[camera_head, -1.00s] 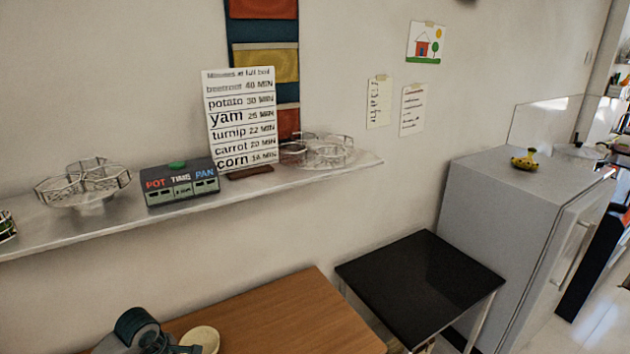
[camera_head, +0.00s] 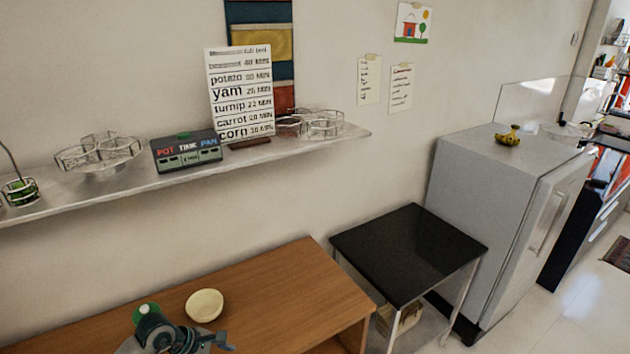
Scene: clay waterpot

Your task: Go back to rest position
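A dark grey-green part of my arm, which looks like my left gripper (camera_head: 196,341), shows at the bottom edge, over the wooden table (camera_head: 262,290). It is small and cut off by the picture edge, so I cannot tell whether its fingers are open or shut. A cream bowl (camera_head: 204,305) sits on the table just behind it, apart from it as far as I can see. A small green and white piece (camera_head: 146,311) shows at its upper left; I cannot tell what it belongs to. My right gripper is not in view. No clay waterpot is in view.
A wall shelf (camera_head: 325,142) holds wire racks (camera_head: 98,153), a pot-time-pan box (camera_head: 187,152) and a cooking-time sign (camera_head: 240,92). A black-topped side table (camera_head: 408,250) and a grey fridge (camera_head: 495,190) with bananas (camera_head: 508,136) stand to the right.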

